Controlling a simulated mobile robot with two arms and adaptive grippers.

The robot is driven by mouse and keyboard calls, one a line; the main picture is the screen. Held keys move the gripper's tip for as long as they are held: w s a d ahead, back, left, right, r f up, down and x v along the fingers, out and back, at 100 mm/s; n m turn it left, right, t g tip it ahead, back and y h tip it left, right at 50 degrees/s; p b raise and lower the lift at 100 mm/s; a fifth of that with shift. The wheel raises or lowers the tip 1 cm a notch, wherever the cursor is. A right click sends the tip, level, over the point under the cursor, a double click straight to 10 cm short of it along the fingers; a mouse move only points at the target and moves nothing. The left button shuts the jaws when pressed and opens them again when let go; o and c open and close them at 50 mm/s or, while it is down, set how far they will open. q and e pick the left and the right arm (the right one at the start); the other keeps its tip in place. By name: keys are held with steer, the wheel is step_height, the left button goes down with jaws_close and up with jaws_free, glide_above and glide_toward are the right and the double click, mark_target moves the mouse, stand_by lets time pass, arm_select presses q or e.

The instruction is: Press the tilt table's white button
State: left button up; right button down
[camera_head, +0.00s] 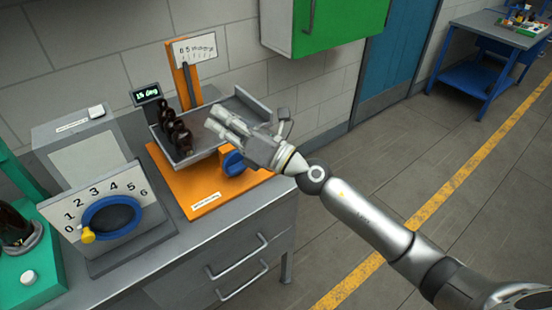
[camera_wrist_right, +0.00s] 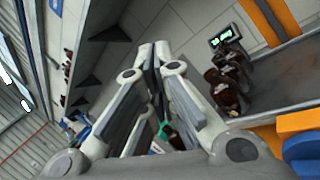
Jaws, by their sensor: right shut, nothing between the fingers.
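The tilt table has an orange base (camera_head: 195,205) and a grey tray (camera_head: 160,137) that sits tilted, with several dark amber bottles (camera_head: 180,138) at its left end. Its small display (camera_head: 147,93) reads about 15 deg, and it also shows in the wrist view (camera_wrist_right: 224,38). A blue knob (camera_head: 233,163) is at the tray's front right, below my right gripper. My right gripper (camera_head: 213,118) is shut and empty, over the tray to the right of the bottles. In the wrist view its fingertips (camera_wrist_right: 154,52) meet. I cannot make out a white button on the tilt table. My left gripper is out of view.
A grey box (camera_head: 85,150) with a white button-like block (camera_head: 96,112) stands left of the tilt table. A numbered dial panel (camera_head: 110,215) stands in front of it. A green device (camera_head: 60,275) with a white button (camera_head: 28,278) is at the left. A green cabinet (camera_head: 325,25) hangs above.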

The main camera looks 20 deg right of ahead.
steer(key=w+d+f+n+g+h, duration=0.1)
steer(key=w+f+n+g+h, duration=0.25)
steer(key=f+n+g, duration=0.5)
steer(key=w+d+f+n+h, duration=0.1)
steer(key=w+d+n+h, duration=0.1)
steer(key=d, duration=0.4)
steer(key=w+d+f+n+t+h, duration=0.1)
steer(key=w+d+n+h, duration=0.1)
steer(key=d, duration=0.5)
steer(key=w+h, duration=0.1)
steer(key=h, duration=0.1)
steer(key=shift+w+f+n+h, duration=0.25)
steer(key=shift+w+n+h, duration=0.1)
steer(key=shift+d+f, duration=0.1)
steer(key=shift+f, duration=0.1)
step_height(320, 180, down, 8)
steer(key=b, duration=0.4)
steer(key=shift+r+b, duration=0.1)
steer(key=shift+b, duration=0.3)
steer(key=shift+f+b, duration=0.3)
steer(key=shift+f, duration=0.05)
steer(key=shift+f+b, duration=0.4)
steer(key=shift+b, duration=0.1)
